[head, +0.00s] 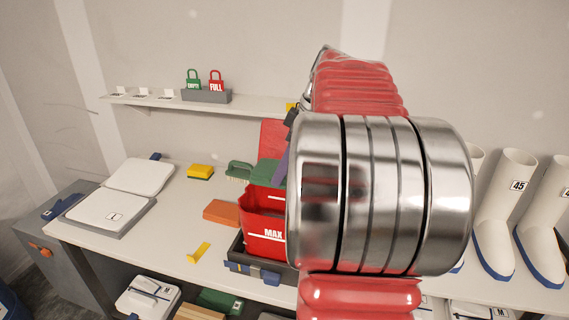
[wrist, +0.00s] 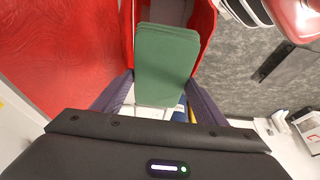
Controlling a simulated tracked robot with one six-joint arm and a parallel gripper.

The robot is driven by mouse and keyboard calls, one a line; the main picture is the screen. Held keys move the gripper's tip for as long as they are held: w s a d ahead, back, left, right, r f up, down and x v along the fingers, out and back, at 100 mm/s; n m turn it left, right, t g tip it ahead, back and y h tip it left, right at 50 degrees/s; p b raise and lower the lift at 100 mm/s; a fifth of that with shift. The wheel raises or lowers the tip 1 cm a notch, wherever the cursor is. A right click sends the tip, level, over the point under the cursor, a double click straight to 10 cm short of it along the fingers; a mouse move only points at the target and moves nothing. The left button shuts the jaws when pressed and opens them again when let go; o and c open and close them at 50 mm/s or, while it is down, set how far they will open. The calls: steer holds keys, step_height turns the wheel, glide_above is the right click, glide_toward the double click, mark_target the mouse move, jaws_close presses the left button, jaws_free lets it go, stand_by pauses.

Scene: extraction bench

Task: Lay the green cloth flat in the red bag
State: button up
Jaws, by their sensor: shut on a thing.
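The red bag (head: 262,240), marked MAX, stands open in a dark tray (head: 236,252) on the bench, its red flap (head: 272,135) raised behind. The green cloth (head: 267,173) shows at the bag's mouth, partly hidden by my arm. In the wrist view the folded green cloth (wrist: 167,65) lies between my gripper's purple fingers, with the red bag's walls (wrist: 207,25) on both sides and its grey inside beyond. My gripper (wrist: 160,84) is shut on the cloth. I cannot tell whether the cloth touches the bag's floor.
A green brush (head: 238,170), a yellow sponge (head: 200,172), an orange block (head: 221,212) and a yellow piece (head: 199,252) lie left of the bag. A shelf (head: 150,101) holds padlocks (head: 216,82). White boots (head: 510,215) stand right.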

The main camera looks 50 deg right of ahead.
step_height(320, 180, down, 9)
stand_by(1.1)
steer(key=shift+r, duration=0.1)
steer(key=o, duration=1.2)
steer(key=shift+c, duration=0.2)
steer(key=shift+r, duration=0.1)
steer(key=v, duration=1.3)
steer(key=shift+s+d+r, duration=0.1)
steer(key=shift+s+r, duration=0.1)
